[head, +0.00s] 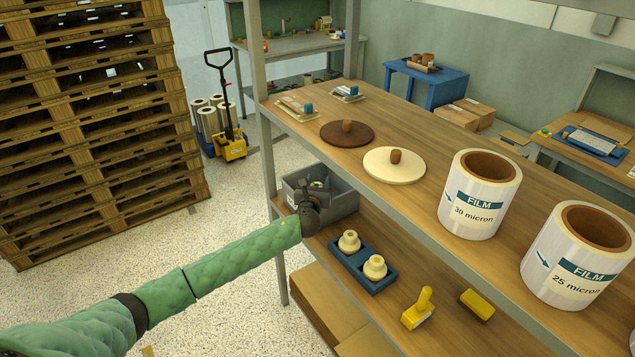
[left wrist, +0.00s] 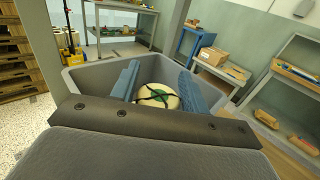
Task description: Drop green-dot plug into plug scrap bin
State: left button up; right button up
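The cream plug (left wrist: 157,97) with green on its face shows between my left gripper's two blue fingers in the left wrist view. My left gripper (left wrist: 158,82) appears shut on it, with the fingers close along both sides. The plug scrap bin is the grey bin (head: 342,205) on the lower shelf. It also shows around the fingers in the left wrist view (left wrist: 80,78). The left gripper (head: 315,188) is at the bin's opening in the head view, and my wrist partly hides the bin. My right gripper is not in view.
Two cream plugs (head: 375,267) sit in a blue tray (head: 378,287) beside the bin. A yellow-handled tool (head: 418,309) and a yellow block (head: 477,304) lie on the lower shelf. Film rolls (head: 480,195) and round lids (head: 394,166) stand on the upper shelf, whose edge overhangs nearby.

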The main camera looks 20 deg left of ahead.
pick_arm(q)
jog(key=shift+o, duration=1.1)
jog(key=shift+r, duration=0.1)
jog(key=shift+r+p, duration=0.35)
jog(key=shift+r, duration=0.25)
jog(key=shift+s+f, duration=0.15)
jog(key=shift+s, duration=0.15)
jog(key=shift+s+d+b, duration=0.1)
jog(key=shift+s+b, duration=0.2)
jog(key=shift+b, duration=0.05)
jog(key=shift+s+d, duration=0.1)
jog(key=shift+s, duration=0.7)
jog(key=s+d+b, duration=0.1)
jog(key=s+b, duration=0.2)
jog(key=s, duration=0.6)
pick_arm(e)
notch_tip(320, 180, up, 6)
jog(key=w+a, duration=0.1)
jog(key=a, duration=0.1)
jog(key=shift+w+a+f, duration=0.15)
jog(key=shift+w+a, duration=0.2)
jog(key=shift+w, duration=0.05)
